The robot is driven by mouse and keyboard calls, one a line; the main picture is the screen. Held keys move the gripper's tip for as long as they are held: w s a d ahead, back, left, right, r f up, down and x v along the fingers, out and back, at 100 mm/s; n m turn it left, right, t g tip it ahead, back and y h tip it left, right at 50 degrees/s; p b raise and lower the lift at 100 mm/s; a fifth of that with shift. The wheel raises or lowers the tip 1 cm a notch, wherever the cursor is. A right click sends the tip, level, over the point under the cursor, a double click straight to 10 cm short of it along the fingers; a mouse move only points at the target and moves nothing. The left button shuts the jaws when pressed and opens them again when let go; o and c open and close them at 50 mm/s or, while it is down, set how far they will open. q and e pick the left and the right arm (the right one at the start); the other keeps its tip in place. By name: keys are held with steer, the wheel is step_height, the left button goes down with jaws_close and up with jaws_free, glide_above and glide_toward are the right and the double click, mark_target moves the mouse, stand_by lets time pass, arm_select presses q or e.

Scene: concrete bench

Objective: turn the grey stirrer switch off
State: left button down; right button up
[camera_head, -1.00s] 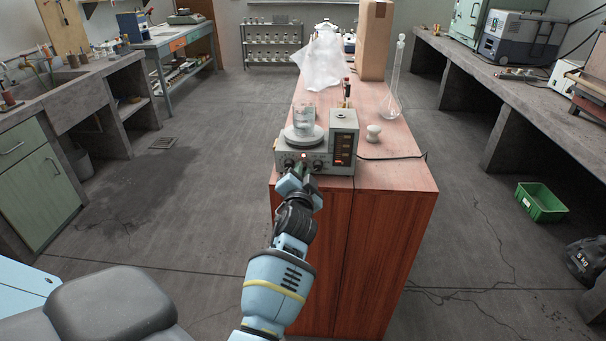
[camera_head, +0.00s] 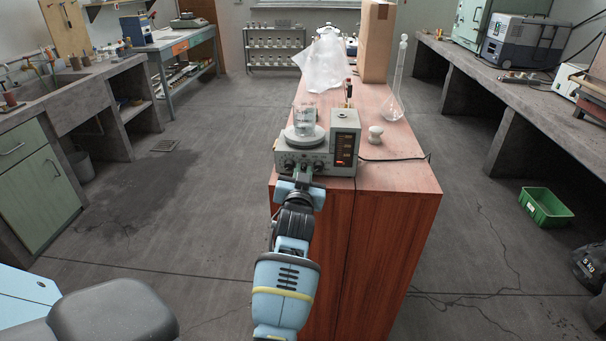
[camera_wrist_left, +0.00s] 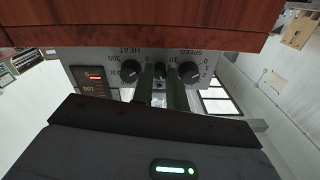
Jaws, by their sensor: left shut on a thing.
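The grey stirrer (camera_head: 318,160) stands at the near end of the red-brown wooden bench, with a glass beaker (camera_head: 305,120) on its round plate. Its front panel (camera_wrist_left: 218,55) shows upside down in the left wrist view, with a black HEAT knob (camera_wrist_left: 129,71) and a black SPEED knob (camera_wrist_left: 189,72). My left gripper (camera_head: 303,172) is at the panel. In the wrist view its two fingers (camera_wrist_left: 160,80) are shut on the small stirrer switch (camera_wrist_left: 160,70) between the knobs. The fingers hide much of the switch, so its position cannot be told. My right gripper is out of view.
A lit display (camera_head: 344,149) is on the stirrer's right side. A white stopper-like piece (camera_head: 375,134), a tall glass flask (camera_head: 393,106), a crumpled clear sheet (camera_head: 322,72) and a cardboard box (camera_head: 376,40) stand on the bench. A cable runs right from the stirrer.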

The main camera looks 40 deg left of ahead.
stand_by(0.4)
arm_select(q)
steer(key=c, duration=1.4)
jaws_free()
